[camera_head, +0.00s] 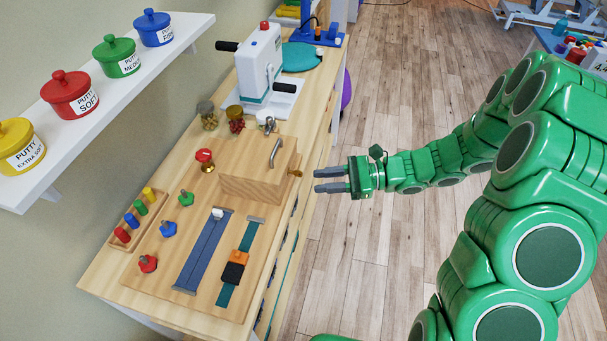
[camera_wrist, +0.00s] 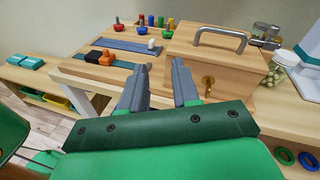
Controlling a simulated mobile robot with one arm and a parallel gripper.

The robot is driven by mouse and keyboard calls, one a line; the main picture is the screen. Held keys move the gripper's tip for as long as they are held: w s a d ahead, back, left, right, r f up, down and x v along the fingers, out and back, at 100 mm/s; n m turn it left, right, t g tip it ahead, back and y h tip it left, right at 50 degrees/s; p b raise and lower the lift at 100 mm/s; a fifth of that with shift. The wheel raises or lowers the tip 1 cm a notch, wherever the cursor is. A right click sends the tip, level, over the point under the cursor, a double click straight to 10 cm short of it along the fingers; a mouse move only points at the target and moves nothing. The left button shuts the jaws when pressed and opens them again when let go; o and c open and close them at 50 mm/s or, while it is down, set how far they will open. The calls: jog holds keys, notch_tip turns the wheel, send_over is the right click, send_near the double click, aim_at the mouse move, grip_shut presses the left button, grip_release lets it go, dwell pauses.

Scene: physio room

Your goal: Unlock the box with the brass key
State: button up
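The wooden box (camera_head: 240,185) stands on the activity board and has a grey metal handle (camera_head: 276,152) on top. The box also shows in the wrist view (camera_wrist: 192,68), and its lid looks closed. The brass key (camera_head: 296,172) sticks out from the box's side facing my arm, seemingly in the lock; it shows in the wrist view (camera_wrist: 208,82) just right of my right finger. My gripper (camera_head: 316,181) is open and empty, a short way from the key and not touching it. Its two grey fingers (camera_wrist: 161,66) point toward the board and box.
Jars (camera_head: 236,118) and a white hand-crank device (camera_head: 262,70) stand behind the box. The floor beside the bench is clear.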

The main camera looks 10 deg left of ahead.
aim_at(296, 173)
jog(key=w+f+m+t+y, duration=0.2)
jog(key=w+f+m+t, duration=0.2)
jog(key=w+f+m, duration=0.3)
jog(key=a+f+n, duration=0.1)
jog(key=a, duration=0.6)
jog(key=shift+a, duration=0.2)
jog(key=shift+f, duration=0.1)
jog(key=shift+c, duration=0.2)
grip_shut()
